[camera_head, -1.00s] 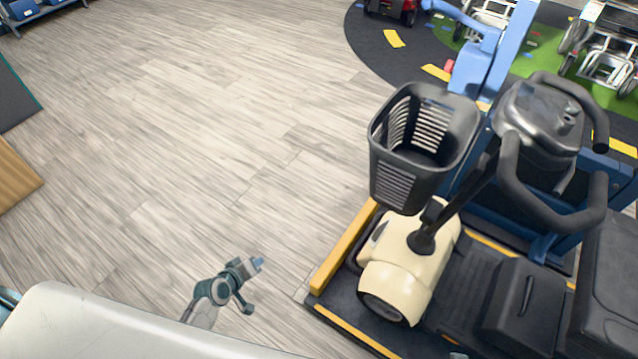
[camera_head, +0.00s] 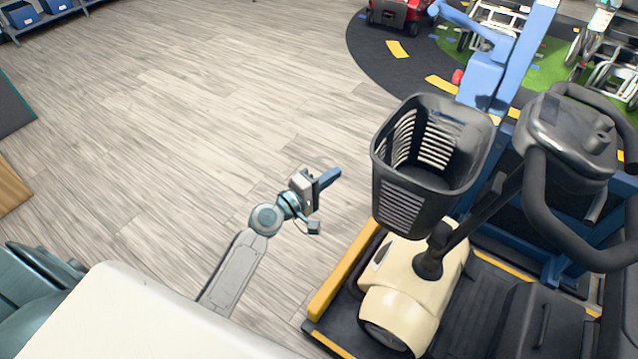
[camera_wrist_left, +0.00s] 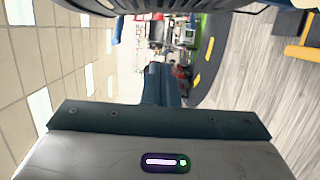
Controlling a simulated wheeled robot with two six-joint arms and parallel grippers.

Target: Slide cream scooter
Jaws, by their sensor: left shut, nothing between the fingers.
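The cream scooter (camera_head: 403,295) stands on a dark platform at the right of the head view. It has a black front basket (camera_head: 428,165), a dark steering column and black looped handlebars (camera_head: 570,140). My left gripper (camera_head: 332,176) is shut and empty. In the head view it shows left of the basket, apart from it, above the open floor. In the left wrist view the shut fingers (camera_wrist_left: 160,82) point away from the camera, and a dark curved edge crosses the top. My right gripper is not in view.
A yellow rail (camera_head: 343,270) runs along the platform's left edge. A blue post (camera_head: 505,70) stands behind the basket. A red scooter (camera_head: 402,14) and wheelchairs (camera_head: 610,60) are at the back right. The wood floor (camera_head: 190,130) at left is clear.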

